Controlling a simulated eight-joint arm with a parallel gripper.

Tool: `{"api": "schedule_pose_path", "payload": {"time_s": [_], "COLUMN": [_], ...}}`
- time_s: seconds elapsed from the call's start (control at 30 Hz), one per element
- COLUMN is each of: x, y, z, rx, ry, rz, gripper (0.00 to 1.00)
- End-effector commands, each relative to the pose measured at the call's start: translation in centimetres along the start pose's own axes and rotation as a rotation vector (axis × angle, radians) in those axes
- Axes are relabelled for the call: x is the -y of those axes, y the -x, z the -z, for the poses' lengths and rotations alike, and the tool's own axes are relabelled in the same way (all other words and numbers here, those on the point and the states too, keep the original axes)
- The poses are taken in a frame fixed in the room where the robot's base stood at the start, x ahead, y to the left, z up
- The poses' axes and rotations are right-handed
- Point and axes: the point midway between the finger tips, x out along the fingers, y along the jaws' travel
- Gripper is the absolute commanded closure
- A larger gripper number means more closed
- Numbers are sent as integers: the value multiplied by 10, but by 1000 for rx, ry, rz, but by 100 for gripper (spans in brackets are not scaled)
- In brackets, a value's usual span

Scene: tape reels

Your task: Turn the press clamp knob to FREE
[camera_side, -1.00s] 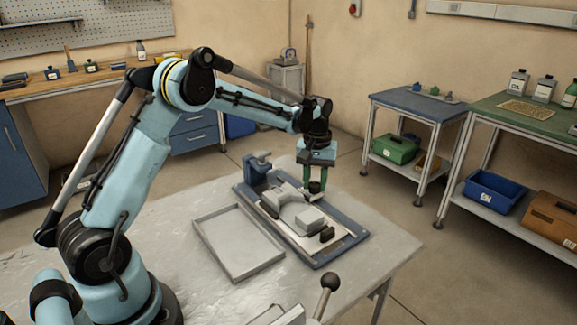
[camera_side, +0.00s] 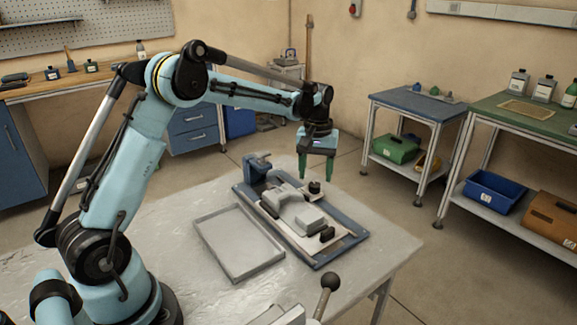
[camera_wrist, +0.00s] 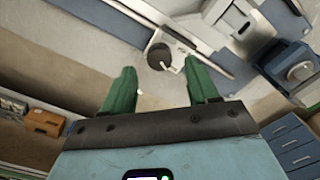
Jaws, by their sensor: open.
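The press (camera_side: 292,207) has a grey body on a blue base plate, lying on the grey table. A small black knob (camera_side: 314,187) stands at the press's far right side; I take it for the clamp knob. In the wrist view the dark round knob (camera_wrist: 159,56) shows with a pale pointer-like mark, ahead of the fingertips. No FREE lettering is readable. My gripper (camera_side: 316,177) has two green fingers pointing down, apart and empty, above the knob. In the wrist view my gripper (camera_wrist: 160,76) shows a wide gap with nothing between the fingers.
A blue block (camera_side: 257,166) rises at the press's back left end. A black handle or knob (camera_side: 327,235) sits at its front. An empty shallow grey tray (camera_side: 240,277) lies to the left. A black ball-topped lever (camera_side: 330,283) stands at the table's front edge.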

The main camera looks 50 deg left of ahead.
Motion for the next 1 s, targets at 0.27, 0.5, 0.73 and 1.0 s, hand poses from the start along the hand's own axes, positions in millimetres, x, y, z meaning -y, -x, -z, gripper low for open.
{"api": "schedule_pose_path", "payload": {"time_s": [0.27,0.5,0.73,1.0], "x": [0,0,0,0], "y": [56,84,91,91], "z": [0,0,0,-1], "rx": [0,0,0,-2], "ry": [0,0,0,-3], "rz": [0,0,0,-1], "gripper": [41,41,41,41]}}
